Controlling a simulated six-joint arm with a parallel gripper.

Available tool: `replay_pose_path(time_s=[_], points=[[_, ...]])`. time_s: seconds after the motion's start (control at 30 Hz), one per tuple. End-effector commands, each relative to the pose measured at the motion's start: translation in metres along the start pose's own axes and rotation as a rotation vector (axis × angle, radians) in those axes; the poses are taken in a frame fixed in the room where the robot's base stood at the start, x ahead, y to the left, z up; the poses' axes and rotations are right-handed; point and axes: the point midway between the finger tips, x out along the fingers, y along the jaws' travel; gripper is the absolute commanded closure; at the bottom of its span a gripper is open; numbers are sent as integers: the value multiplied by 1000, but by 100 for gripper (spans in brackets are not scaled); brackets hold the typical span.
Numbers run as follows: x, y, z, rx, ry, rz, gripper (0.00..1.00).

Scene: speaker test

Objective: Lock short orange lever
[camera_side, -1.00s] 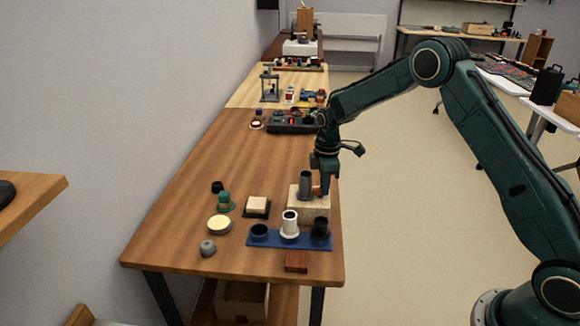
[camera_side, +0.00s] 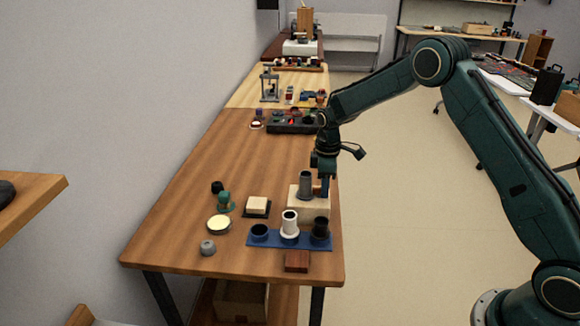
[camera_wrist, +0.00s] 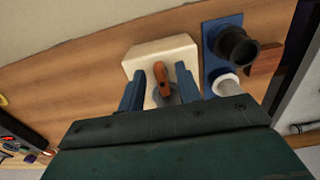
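A short orange lever (camera_wrist: 161,73) stands out from a grey cylinder (camera_side: 305,184) on a cream block (camera_side: 308,207). The block also shows in the wrist view (camera_wrist: 150,53), with part of the cylinder below the lever. My gripper (camera_wrist: 158,80) has its two blue fingers apart, one on each side of the lever, with visible gaps to it. In the side view my gripper (camera_side: 324,190) is low over the block, just right of the cylinder, and mostly hides the lever.
A blue rack (camera_side: 272,240) with black and white cups stands in front of the block. A red-brown block (camera_side: 297,261) lies before it. A cream pad on a dark base (camera_side: 257,206) and several small parts lie to the left. The table behind is clear up to a dark control box (camera_side: 285,128).

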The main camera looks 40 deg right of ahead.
Motion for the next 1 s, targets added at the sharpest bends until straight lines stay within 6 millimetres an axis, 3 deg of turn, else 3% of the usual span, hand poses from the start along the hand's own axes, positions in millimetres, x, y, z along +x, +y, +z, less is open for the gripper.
replay_pose_path(time_s=[0.33, 0.53, 1.0], points=[[-1, 0, 0, -2, 1, 0, 66], [-13, 0, -1, -2, 2, 1, 66], [-85, 0, -1, -2, 3, 3, 66]])
